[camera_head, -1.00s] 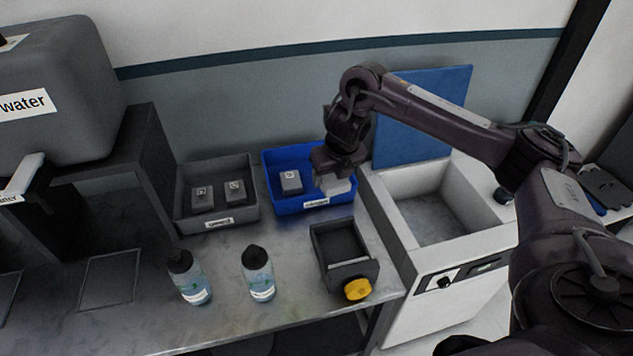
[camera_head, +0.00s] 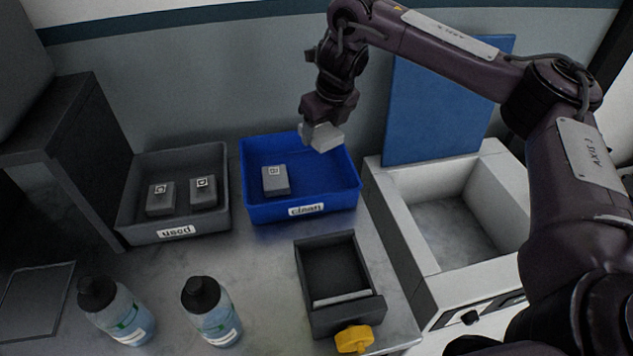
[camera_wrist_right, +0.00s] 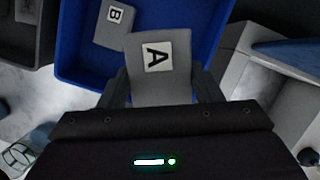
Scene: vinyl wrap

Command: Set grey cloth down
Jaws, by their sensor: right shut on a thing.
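My right gripper (camera_head: 321,122) is shut on a grey cloth block (camera_head: 325,138). In the head view this cloth shows over the back right part of the blue "clean" tray (camera_head: 303,210). In the right wrist view the held cloth (camera_wrist_right: 160,88) carries a label A, with the gripper fingers (camera_wrist_right: 160,90) on either side. Another grey cloth (camera_head: 275,182), labelled B in the wrist view (camera_wrist_right: 112,25), lies inside the blue tray on the left. The held cloth appears above the tray floor; the exact height is unclear. My left gripper is not in view.
A grey "used" tray (camera_head: 176,232) with two grey cloths stands left of the blue tray. Two bottles (camera_head: 118,312) (camera_head: 211,312) and a dark box (camera_head: 340,312) with a yellow knob (camera_head: 354,339) stand in front. A white basin (camera_head: 420,230) and blue panel (camera_head: 443,105) are right.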

